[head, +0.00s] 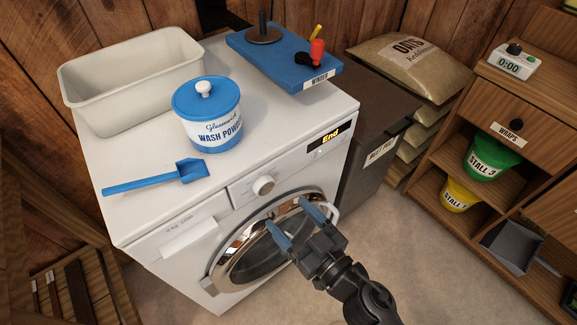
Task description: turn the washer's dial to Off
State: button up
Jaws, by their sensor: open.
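The white washer (275,125) stands in the middle of the head view. Its dial (263,185) is a white round knob on the front panel, left of a small display (329,140) that reads "End". The dial's marks are too small to read. The round chrome-rimmed door (222,268) is below the dial and looks closed. My gripper (293,219) is open and empty, with two blue fingertips in front of the door, below and right of the dial. It appears apart from the dial. My gripper hides part of the door.
On the washer top are a white bin (135,85), a wash powder tub (208,120), a blue scoop (157,177) and a blue winder board (290,60). A dark bin (383,125) stands right of the washer. Shelves (445,135) are at right. Floor in front is clear.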

aim_at(266, 188)
jog(key=b+x, duration=0.1)
jog(key=x, duration=0.7)
jog(key=shift+c, duration=0.2)
jog(key=c, duration=0.9)
jog(key=shift+c, duration=0.2)
